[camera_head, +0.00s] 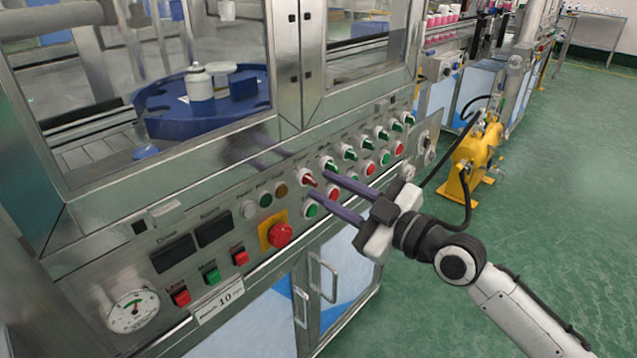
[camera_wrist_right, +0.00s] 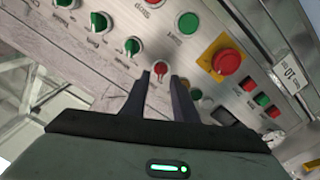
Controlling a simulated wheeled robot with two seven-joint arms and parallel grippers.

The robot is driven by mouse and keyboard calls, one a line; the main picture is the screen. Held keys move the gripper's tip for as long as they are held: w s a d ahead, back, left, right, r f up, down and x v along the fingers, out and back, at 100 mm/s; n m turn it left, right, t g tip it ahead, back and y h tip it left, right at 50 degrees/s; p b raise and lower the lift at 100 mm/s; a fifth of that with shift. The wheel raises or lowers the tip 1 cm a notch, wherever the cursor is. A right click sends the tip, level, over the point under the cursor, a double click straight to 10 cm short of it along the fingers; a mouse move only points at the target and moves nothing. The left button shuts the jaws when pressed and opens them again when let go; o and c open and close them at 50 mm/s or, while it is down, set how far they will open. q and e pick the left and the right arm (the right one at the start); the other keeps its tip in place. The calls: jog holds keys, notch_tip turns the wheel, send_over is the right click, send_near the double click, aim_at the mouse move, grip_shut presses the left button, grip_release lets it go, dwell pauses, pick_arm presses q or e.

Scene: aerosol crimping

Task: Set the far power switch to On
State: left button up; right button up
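A row of rotary switches runs along the steel control panel (camera_head: 235,262). The one nearest my gripper is a red-handled switch (camera_head: 307,179); several green-handled ones, starting with this green switch (camera_head: 330,165), continue toward the far end. The labels are too small to read, so I cannot tell which is the power switch. My right gripper (camera_head: 318,185) is open, its fingers pointing at the panel close to the red switch. In the right wrist view, the red switch (camera_wrist_right: 160,70) shows between and just beyond the fingertips (camera_wrist_right: 161,76); contact is unclear. My left gripper is out of view.
A red emergency button on a yellow plate (camera_head: 280,235) and round push buttons (camera_head: 310,210) lie close to the fingers. Cabinet door handles (camera_head: 322,278) stick out below. A yellow machine (camera_head: 476,155) stands on the green floor to the right. Open floor lies right of the panel.

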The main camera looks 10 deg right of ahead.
aim_at(314, 182)
jog(key=shift+x, duration=1.5)
jog(key=shift+c, duration=0.5)
grip_shut()
jog(key=shift+m, duration=0.3)
jog(key=m+p, duration=0.1)
jog(key=m, duration=0.7)
jog(key=shift+w+d+m+p, duration=0.1)
jog(key=shift+d+m+p, duration=0.05)
jog(key=shift+m+p, duration=0.25)
jog(key=shift+m, duration=1.2)
jog(key=shift+f, duration=0.1)
